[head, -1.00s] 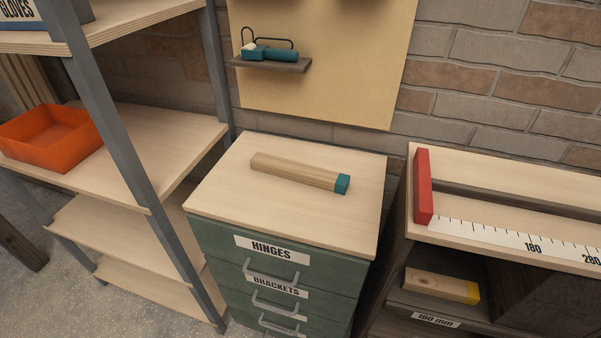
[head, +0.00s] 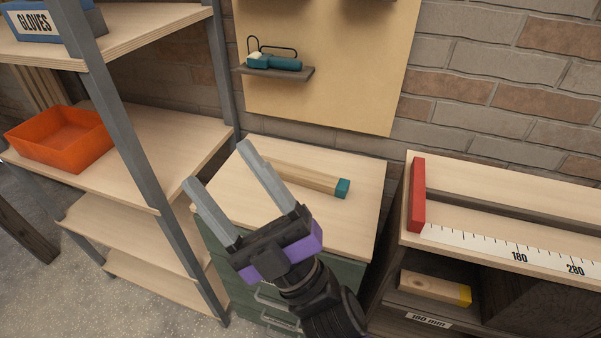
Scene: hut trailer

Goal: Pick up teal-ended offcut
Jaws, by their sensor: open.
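The teal-ended offcut (head: 318,179) is a pale wooden bar lying on top of the green drawer cabinet (head: 345,230). Its teal end (head: 342,188) points right, and its left part is hidden behind a finger. My gripper (head: 218,165) is open and empty, with two long grey fingers spread wide. In the picture one finger overlaps the offcut and the other lies to the left over the cabinet's edge. I see no contact with the offcut, and the height of the fingers above the top is hard to tell.
A shelf unit with a grey post (head: 130,135) and an orange bin (head: 62,138) stands at the left. At the right is a bench with a red stop (head: 417,195) and a ruler. A yellow-ended offcut (head: 435,288) lies on its lower shelf.

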